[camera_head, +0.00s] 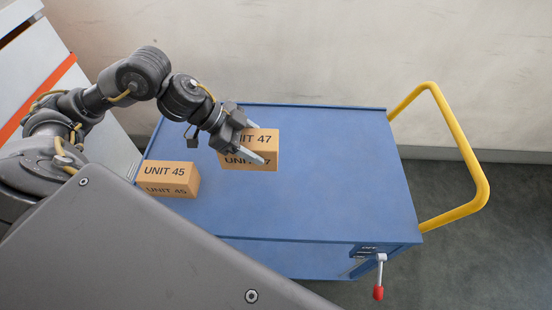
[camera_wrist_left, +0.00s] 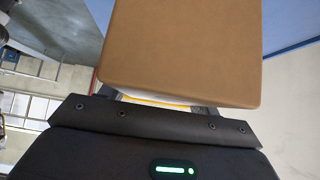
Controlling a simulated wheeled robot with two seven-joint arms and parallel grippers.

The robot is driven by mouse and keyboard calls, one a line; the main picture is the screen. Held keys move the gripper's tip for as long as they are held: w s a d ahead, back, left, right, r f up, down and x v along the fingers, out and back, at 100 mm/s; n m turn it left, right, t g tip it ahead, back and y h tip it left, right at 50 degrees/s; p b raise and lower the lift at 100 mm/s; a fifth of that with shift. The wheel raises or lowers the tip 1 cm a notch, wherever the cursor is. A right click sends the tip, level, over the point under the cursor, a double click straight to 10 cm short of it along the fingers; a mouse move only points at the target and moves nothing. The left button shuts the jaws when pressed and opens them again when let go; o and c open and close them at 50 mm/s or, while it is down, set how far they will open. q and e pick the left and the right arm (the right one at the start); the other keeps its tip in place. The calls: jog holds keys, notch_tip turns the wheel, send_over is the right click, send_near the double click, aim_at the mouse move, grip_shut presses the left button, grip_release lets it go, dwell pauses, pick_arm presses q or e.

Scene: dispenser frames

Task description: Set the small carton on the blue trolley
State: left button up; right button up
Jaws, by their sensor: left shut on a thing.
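A small brown carton marked UNIT 47 (camera_head: 267,150) is in my left gripper (camera_head: 258,142), over the back-left part of the blue trolley's top (camera_head: 330,195). The gripper's pale fingers lie along two sides of the carton and are shut on it. In the left wrist view the carton (camera_wrist_left: 185,50) fills the top middle, showing a plain brown face. The carton looks level; I cannot tell whether its underside touches the trolley top. My right gripper is not in view.
A second carton marked UNIT 45 (camera_head: 167,180) stands at the trolley's left edge. A yellow handle (camera_head: 481,188) rises at the right, and a red-knobbed lever (camera_head: 379,292) hangs at the front right corner. The middle and right of the top are clear. A pale wall (camera_head: 300,50) stands behind.

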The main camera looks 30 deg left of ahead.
pick_arm(q)
jog(key=w+d+f, duration=0.2)
jog(key=f, duration=0.1)
jog(key=w+d+f, duration=0.1)
jog(key=f, duration=0.1)
jog(key=shift+w+d+f+b, duration=0.1)
jog(key=shift+w+f+b, duration=0.15)
jog(key=shift+b, duration=0.1)
jog(key=shift+w+d+f, duration=0.1)
jog(key=shift+w+f, duration=0.1)
jog(key=shift+f, duration=1.55)
jog(key=shift+f, duration=0.1)
jog(key=o, duration=1.4)
jog(key=shift+c, duration=0.2)
jog(key=shift+r, duration=0.25)
jog(key=v, duration=1.1)
jog(key=shift+s+a+r, duration=0.15)
jog(key=shift+a+r, duration=0.05)
jog(key=shift+a, duration=0.15)
